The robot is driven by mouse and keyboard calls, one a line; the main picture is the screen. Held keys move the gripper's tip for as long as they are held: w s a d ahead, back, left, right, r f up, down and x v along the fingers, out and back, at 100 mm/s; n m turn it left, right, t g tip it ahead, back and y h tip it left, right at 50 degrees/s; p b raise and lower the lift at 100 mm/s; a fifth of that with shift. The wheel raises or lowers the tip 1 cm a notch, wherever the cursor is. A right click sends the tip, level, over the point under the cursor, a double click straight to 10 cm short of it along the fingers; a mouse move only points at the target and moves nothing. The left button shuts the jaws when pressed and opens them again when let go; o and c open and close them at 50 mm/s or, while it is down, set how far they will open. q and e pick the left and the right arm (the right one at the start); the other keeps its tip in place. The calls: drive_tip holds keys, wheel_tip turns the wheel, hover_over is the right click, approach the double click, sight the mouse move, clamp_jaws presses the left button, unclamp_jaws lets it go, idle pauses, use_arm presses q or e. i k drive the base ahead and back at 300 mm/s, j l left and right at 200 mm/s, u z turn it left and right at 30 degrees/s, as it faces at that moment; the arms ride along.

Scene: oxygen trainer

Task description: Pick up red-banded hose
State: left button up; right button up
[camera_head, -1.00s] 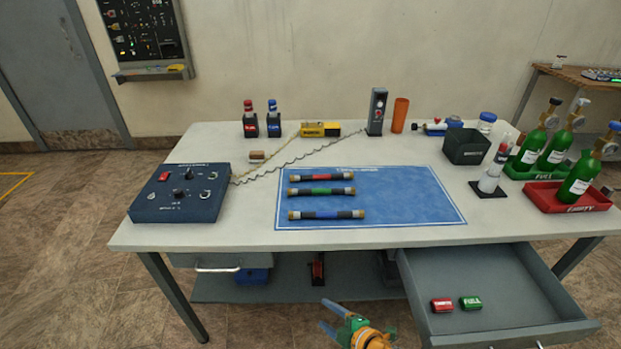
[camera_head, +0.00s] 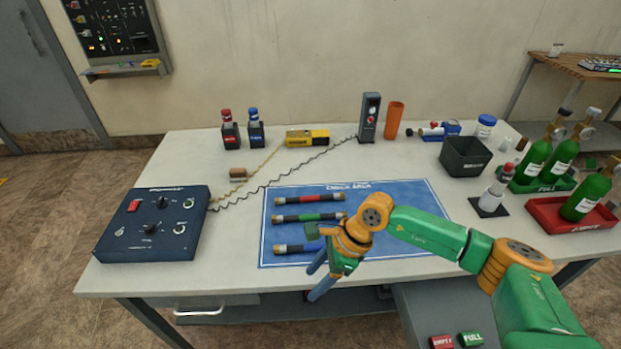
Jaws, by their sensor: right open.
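The red-banded hose (camera_head: 310,198) is a short dark tube with tan ends and a red middle. It lies flat, left to right, at the top of the blue check-area mat (camera_head: 415,198). The green-banded hose (camera_head: 309,217) lies just below it. The blue-banded hose (camera_head: 296,249) is lowest, its right end hidden behind my right gripper. My right gripper (camera_head: 312,284) is open and empty, its blue fingers pointing down and left near the table's front edge. It is nearer to me than the hoses and apart from the red-banded one. My left gripper is out of view.
A blue control box (camera_head: 155,228) stands left, its coiled cables running across the table. A dark bin (camera_head: 464,156), a syringe-like stand (camera_head: 490,200) and green cylinders (camera_head: 536,162) in trays are on the right. The open drawer (camera_head: 415,310) is below, partly hidden by my arm.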

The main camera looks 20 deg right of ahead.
sight(340, 196)
drive_tip(key=i+l, duration=0.3)
drive_tip(key=i, duration=0.15)
drive_tip(key=i+l, duration=0.25)
drive_tip(key=i, duration=0.25)
